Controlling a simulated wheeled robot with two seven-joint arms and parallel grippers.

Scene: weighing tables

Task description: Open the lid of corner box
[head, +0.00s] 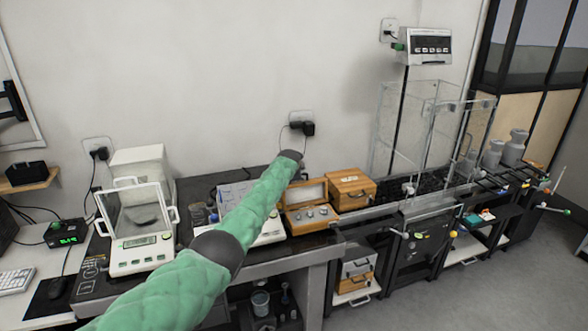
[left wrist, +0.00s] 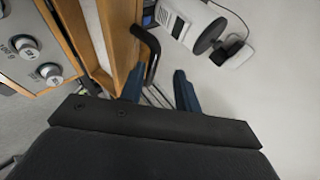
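A wooden box (head: 297,223) with round metal weights inside stands on the dark bench in the head view, its lid (head: 303,192) raised. A closed wooden box (head: 351,190) stands just right of it; I cannot tell which is the corner box. In the left wrist view the weights (left wrist: 49,72) are at the left, beside the upright wooden lid (left wrist: 118,35) with a black handle (left wrist: 151,50). My left gripper (left wrist: 160,86) is open, its two dark blue fingers apart, with the handle's end appearing between them. In the head view its fingers are hidden. My right gripper is not in view.
A balance with a glass draft shield (head: 140,228) stands left on the bench. A large clear enclosure (head: 425,140) is at the right. A power outlet with black plugs (head: 302,126) is on the wall behind the boxes. My green left arm crosses the bench.

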